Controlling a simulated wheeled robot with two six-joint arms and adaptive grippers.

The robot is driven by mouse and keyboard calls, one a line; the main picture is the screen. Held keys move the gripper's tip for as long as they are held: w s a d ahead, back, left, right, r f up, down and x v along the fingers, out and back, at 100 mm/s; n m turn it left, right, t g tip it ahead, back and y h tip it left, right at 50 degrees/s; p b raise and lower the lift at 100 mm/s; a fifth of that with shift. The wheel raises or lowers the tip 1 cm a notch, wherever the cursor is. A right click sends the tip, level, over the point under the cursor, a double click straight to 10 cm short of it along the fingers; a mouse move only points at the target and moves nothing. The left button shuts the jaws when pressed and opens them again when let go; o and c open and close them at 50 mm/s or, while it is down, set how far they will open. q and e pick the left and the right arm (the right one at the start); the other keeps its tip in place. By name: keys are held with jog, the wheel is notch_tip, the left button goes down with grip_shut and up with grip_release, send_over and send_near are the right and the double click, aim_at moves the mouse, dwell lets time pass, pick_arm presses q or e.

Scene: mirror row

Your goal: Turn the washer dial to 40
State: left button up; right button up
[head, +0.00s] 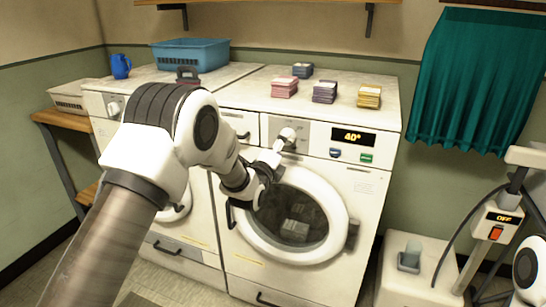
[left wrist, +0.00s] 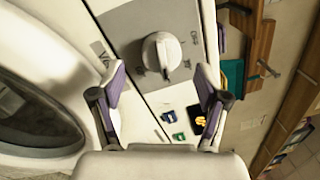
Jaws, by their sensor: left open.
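The white washer dial (head: 287,137) sits on a grey panel at the upper left of the right-hand washer (head: 375,200). The display (head: 352,137) beside it reads 40°. In the left wrist view the dial (left wrist: 160,52) is a round white knob with a raised grip, just beyond the fingertips. My left gripper (head: 272,157) is close in front of the dial. In the left wrist view my left gripper (left wrist: 160,77) is open, its purple-padded fingers apart with nothing between them. Contact with the dial is not seen. My right gripper is out of view.
Blue and green buttons (head: 366,157) lie below the display. The round washer door (head: 337,205) is below the gripper. Several folded cloth stacks (head: 325,92) and a blue basket (head: 190,55) stand on top. A unit reading OFF (head: 500,217) stands at right.

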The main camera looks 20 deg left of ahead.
pick_arm(q)
jog(key=s, duration=0.8)
jog(key=shift+s+a+f, duration=0.2)
jog(key=shift+f, duration=0.1)
jog(key=s+f+n+g+p, duration=0.3)
jog(key=s+f+g+p, duration=0.15)
jog(key=s+f, duration=0.7)
jog(key=s+f+n+g+p, duration=0.25)
jog(key=s+f+g, duration=0.45)
jog(key=f, duration=0.8)
jog(key=s+f+n+g, duration=0.2)
jog(key=s+n+g, duration=0.1)
jog(key=s+n, duration=0.6)
jog(key=s+f+n+g+p, duration=0.1)
jog(key=s+n+g, duration=0.3)
jog(key=s, duration=1.2)
jog(key=a+f+n, duration=0.1)
jog(key=n, duration=0.3)
jog(key=shift+s+f+n+y, duration=0.15)
jog(key=shift+s+n+y, duration=0.05)
jog(key=shift+n+y, duration=0.2)
